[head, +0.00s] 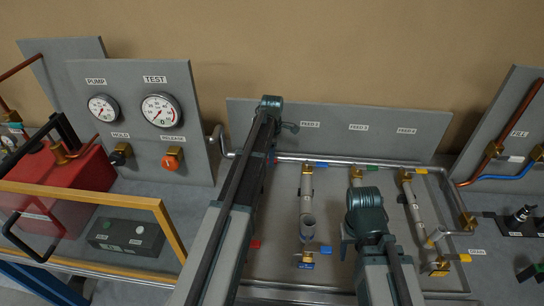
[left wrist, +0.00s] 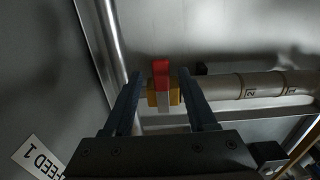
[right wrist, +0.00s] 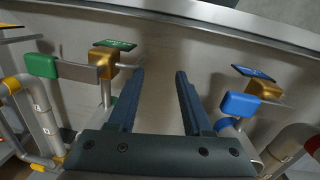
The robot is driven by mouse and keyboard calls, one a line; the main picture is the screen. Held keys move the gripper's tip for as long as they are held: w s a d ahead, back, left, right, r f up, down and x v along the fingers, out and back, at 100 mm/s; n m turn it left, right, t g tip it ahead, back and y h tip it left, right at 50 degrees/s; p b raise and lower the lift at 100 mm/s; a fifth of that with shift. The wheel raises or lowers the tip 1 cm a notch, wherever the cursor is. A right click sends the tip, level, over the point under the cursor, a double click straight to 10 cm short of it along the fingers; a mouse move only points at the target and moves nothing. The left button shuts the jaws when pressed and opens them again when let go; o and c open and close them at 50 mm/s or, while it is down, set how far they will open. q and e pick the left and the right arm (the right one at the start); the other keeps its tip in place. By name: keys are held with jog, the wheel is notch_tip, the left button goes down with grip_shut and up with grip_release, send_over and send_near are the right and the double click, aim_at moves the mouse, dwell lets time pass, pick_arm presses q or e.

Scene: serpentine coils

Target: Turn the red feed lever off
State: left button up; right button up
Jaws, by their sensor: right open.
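The red feed lever (left wrist: 161,70) shows in the left wrist view on a brass valve (left wrist: 174,98) of a grey pipe, close to the FEED 1 label (left wrist: 40,158). My left gripper (left wrist: 160,77) is open, with one finger on each side of the lever and a visible gap to it. In the head view my left arm hides this valve. My right gripper (right wrist: 160,73) is open and empty in the right wrist view, between a green lever (right wrist: 41,66) at left and a blue lever (right wrist: 240,104) at right.
In the head view a grey gauge panel (head: 85,75) stands left, with an orange release knob (head: 170,163) and a red tank (head: 75,180) near it. Several pipes with brass valves (head: 305,168) run down the middle panel. A copper pipe (head: 512,115) stands at right.

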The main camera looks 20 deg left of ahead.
pick_arm(q)
jog(key=shift+r, duration=0.1)
notch_tip(320, 180, up, 14)
jog(key=p, duration=1.3)
jog(key=shift+f+p, duration=0.2)
jog(key=shift+p, duration=0.2)
jog(key=shift+f, duration=0.1)
